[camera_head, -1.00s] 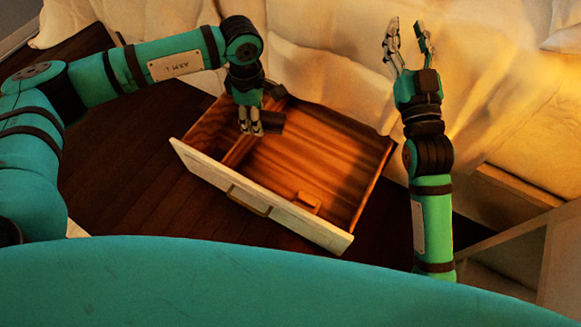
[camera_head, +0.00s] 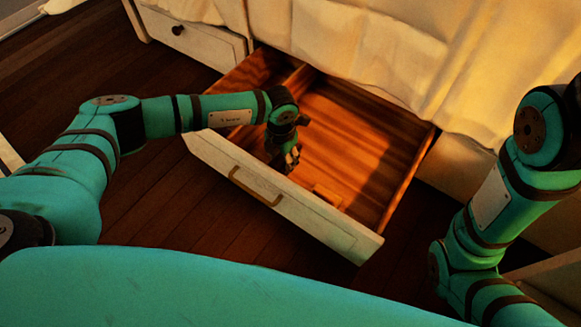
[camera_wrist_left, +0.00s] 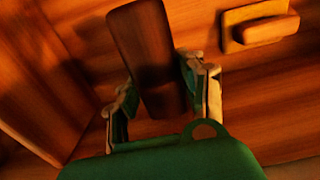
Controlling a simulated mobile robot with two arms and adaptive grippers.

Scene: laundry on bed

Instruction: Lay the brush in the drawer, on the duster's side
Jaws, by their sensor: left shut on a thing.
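My left gripper (camera_head: 290,160) is shut on the brush, a dark brown block that shows in the left wrist view (camera_wrist_left: 150,55) between the two fingers. In the head view it hangs over the open drawer (camera_head: 290,215), and the brush cannot be made out clearly there. The duster (camera_head: 327,194), a small wooden block with a raised grip, lies in the wide right compartment near the front panel. It also shows at the upper right of the left wrist view (camera_wrist_left: 240,25), apart from the brush. The gripper is on the duster's side of the divider. My right gripper is out of view.
A wooden divider (camera_head: 298,80) splits the drawer into a narrow left compartment and a wide right one. Bare drawer floor lies to the right of and behind my left gripper. The draped bed (camera_head: 370,50) stands behind. A closed drawer (camera_head: 195,42) is at upper left.

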